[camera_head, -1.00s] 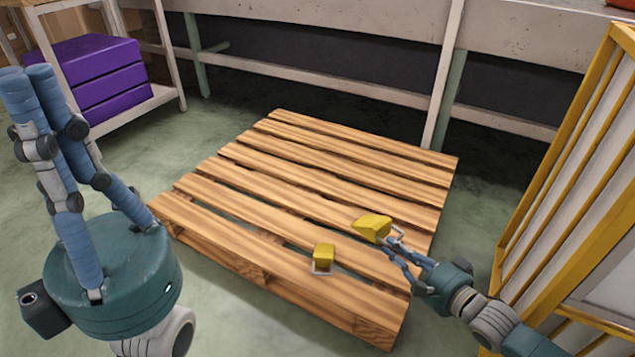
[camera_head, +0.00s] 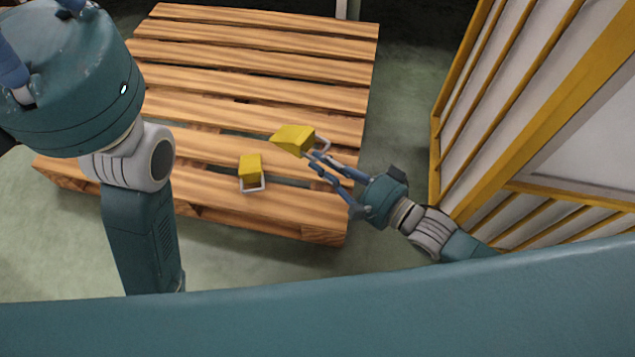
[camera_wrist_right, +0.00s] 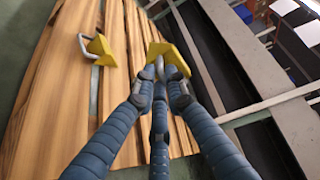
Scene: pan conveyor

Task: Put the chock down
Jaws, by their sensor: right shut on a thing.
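A yellow wedge chock (camera_head: 294,139) with a light metal handle is held at the pallet's right part. My right gripper (camera_head: 317,157) is shut on its handle. In the right wrist view the held chock (camera_wrist_right: 168,53) is just beyond my fingertips (camera_wrist_right: 160,80). I cannot tell whether its underside touches the slats. A second yellow chock (camera_head: 250,167) lies on the wooden pallet (camera_head: 240,60) to the left and nearer, its handle facing me; it also shows in the right wrist view (camera_wrist_right: 101,48). My left gripper (camera_head: 65,80) is at the upper left, its fingertips cut off by the frame.
A yellow-framed cage or rack (camera_head: 500,120) with pale panels stands right of the pallet, close to my right arm. Green floor (camera_head: 410,100) shows between them. The pallet's slats left of and behind the chocks are bare, with narrow gaps.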

